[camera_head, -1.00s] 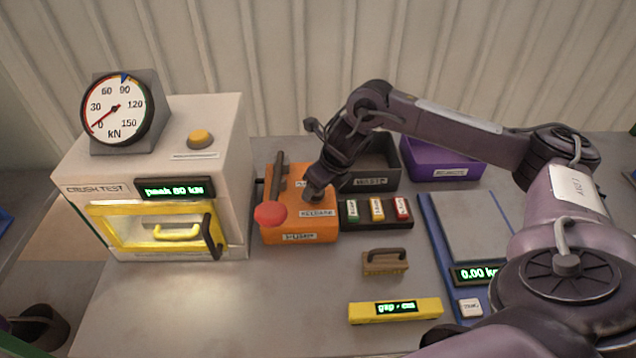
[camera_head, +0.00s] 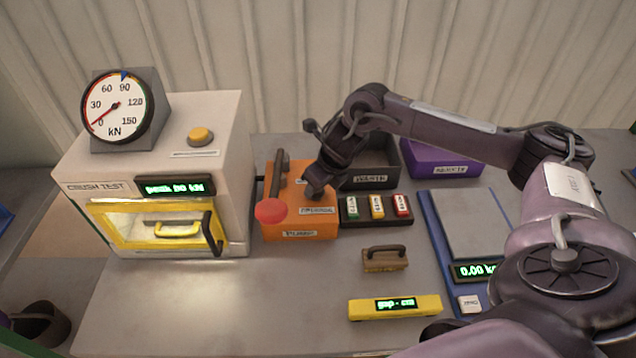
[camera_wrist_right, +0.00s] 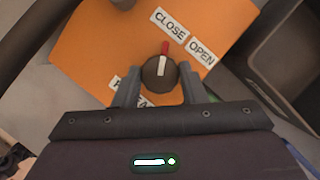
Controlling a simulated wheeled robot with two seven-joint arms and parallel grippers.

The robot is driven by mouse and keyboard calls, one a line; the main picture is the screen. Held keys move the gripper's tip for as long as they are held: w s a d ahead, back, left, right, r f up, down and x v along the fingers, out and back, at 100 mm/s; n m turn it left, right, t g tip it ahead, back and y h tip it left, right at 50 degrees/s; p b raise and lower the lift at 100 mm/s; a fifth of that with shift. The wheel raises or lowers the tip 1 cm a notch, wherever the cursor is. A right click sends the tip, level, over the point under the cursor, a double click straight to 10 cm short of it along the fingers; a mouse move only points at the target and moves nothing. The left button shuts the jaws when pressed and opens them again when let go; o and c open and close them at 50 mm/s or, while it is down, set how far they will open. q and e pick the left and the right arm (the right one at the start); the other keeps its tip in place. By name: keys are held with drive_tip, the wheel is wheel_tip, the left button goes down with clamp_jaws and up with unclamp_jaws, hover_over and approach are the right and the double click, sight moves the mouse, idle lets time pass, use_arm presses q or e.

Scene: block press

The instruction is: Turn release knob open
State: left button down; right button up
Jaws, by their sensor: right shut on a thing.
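The orange pump block (camera_head: 290,222) stands on the table right of the crush tester, with labels on its top and front. In the right wrist view, the dark round release knob (camera_wrist_right: 158,73) has a white line and red tip pointing up, near the CLOSE label (camera_wrist_right: 170,25) and left of the OPEN label (camera_wrist_right: 202,51). My right gripper (camera_wrist_right: 160,84) is shut on the knob, one finger on each side. In the head view, my right gripper (camera_head: 316,190) reaches down onto the block's top right and hides the knob. My left gripper is not in view.
A pump lever with a red ball (camera_head: 271,211) stands just left of my right gripper. The crush tester (camera_head: 170,180) is further left. A strip with three coloured switches (camera_head: 377,212) and a dark bin (camera_head: 372,182) are to the right.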

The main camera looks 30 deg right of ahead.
drive_tip(key=m+p, duration=0.1)
drive_tip(key=m+h+p, duration=0.1)
drive_tip(key=m, duration=0.1)
drive_tip(key=m+h+p, duration=0.1)
drive_tip(key=shift+a+r+m, duration=0.15)
drive_tip(key=shift+r+m, duration=0.1)
drive_tip(key=shift+m, duration=0.15)
drive_tip(key=m+p, duration=0.2)
drive_tip(key=m+h+p, duration=0.1)
drive_tip(key=m+p, duration=0.2)
drive_tip(key=shift+w+a+g+h+p, duration=0.1)
drive_tip(key=shift+g+h+p, duration=0.2)
drive_tip(key=shift+g+p, duration=0.1)
drive_tip(key=shift+f+m+h+p, duration=0.15)
drive_tip(key=shift+m+h+p, duration=0.25)
drive_tip(key=shift+m+p, duration=0.6)
drive_tip(key=o, duration=1)
drive_tip(key=shift+f, duration=0.1)
